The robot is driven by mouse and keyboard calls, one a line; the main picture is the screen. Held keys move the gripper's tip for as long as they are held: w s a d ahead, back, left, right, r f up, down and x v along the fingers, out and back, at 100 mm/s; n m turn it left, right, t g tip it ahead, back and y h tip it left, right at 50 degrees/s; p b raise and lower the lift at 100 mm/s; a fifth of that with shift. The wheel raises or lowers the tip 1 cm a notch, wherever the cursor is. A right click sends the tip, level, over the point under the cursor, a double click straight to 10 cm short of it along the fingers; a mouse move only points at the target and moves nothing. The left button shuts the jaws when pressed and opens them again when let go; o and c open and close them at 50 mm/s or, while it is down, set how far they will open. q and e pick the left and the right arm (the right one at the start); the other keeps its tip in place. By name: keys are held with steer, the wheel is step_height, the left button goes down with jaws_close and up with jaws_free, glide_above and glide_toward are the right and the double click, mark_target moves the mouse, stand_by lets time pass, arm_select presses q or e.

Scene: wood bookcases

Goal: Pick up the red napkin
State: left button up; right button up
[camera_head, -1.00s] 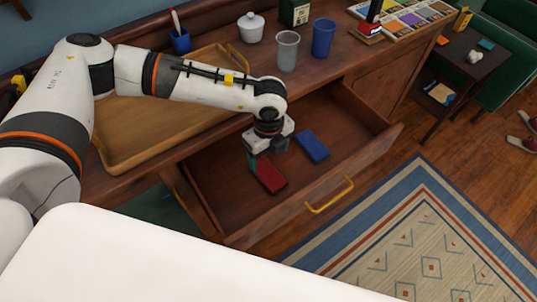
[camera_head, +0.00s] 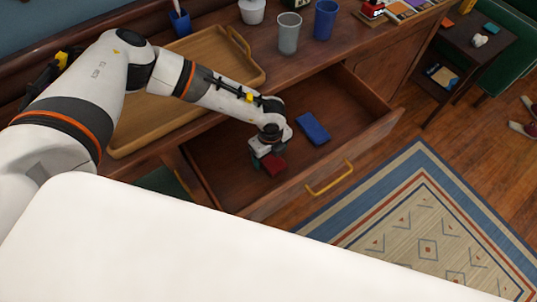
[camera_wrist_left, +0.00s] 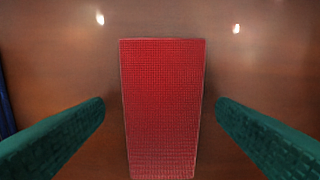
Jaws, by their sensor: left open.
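The red napkin (camera_head: 274,166) is a folded rectangle lying flat on the floor of the open drawer. In the head view my left gripper (camera_head: 264,160) is right over it, hiding part of it. In the left wrist view the napkin (camera_wrist_left: 162,120) runs lengthwise between the two green fingers, which are apart with a gap on each side of it. The gripper is open and holds nothing. I cannot tell its exact height over the drawer floor. My right gripper is not in view.
A blue folded napkin (camera_head: 313,128) lies in the drawer (camera_head: 345,105) to the right. The drawer front has a yellow handle (camera_head: 330,178). On the cabinet top stand a wooden tray (camera_head: 243,77), a grey cup (camera_head: 289,38) and a blue cup (camera_head: 326,20).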

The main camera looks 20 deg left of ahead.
arm_select(q)
steer(key=shift+f, duration=0.2)
steer(key=c, duration=1.1)
